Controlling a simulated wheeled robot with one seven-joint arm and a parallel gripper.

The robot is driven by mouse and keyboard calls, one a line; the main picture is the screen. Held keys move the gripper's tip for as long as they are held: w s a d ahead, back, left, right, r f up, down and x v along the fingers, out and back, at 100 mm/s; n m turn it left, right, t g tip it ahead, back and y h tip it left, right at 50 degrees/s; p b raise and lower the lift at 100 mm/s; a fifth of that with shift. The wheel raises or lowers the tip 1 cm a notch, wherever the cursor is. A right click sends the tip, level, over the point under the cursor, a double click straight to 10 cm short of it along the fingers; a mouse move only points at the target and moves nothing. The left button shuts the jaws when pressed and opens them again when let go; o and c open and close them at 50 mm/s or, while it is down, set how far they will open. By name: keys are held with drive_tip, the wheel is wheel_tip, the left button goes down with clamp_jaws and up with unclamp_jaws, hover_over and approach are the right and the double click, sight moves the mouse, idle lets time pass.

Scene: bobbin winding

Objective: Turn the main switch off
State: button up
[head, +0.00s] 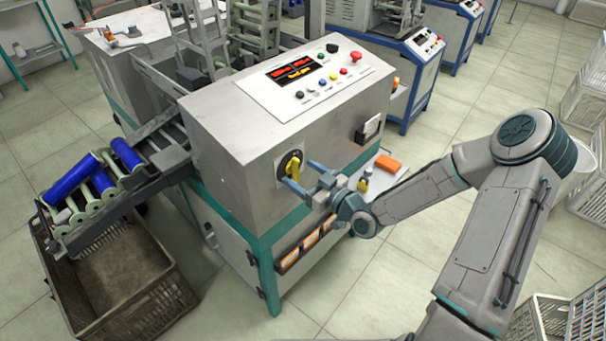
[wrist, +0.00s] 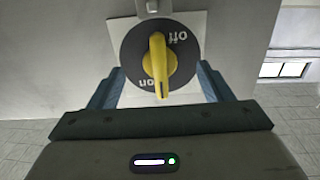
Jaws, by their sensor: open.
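The main switch is a yellow rotary handle (head: 293,168) on a dark round dial, on the front of the grey machine cabinet (head: 225,130). In the wrist view the yellow handle (wrist: 159,62) stands nearly upright in the picture. The dial lettering appears upside down, with "Off" at the upper right and "on" at the lower left. My gripper (head: 299,172) is open in front of the switch. Its blue fingers stand on either side of the handle, with visible gaps to it. Whether the fingertips touch the dial plate cannot be told.
A sloped control panel (head: 345,75) with buttons and a red display tops the cabinet. A white shelf with an orange box (head: 388,163) is right of the switch. A crate (head: 160,300) stands at lower left beneath blue bobbins (head: 72,178). Floor right of the cabinet is partly clear.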

drive_tip(key=shift+w+a, duration=0.1)
drive_tip(key=shift+w, duration=0.05)
drive_tip(key=shift+b+x, duration=0.35)
drive_tip(key=shift+x, duration=0.7)
drive_tip(key=shift+c, duration=0.3)
drive_tip(key=c, duration=1.3)
drive_tip(key=shift+f, duration=0.1)
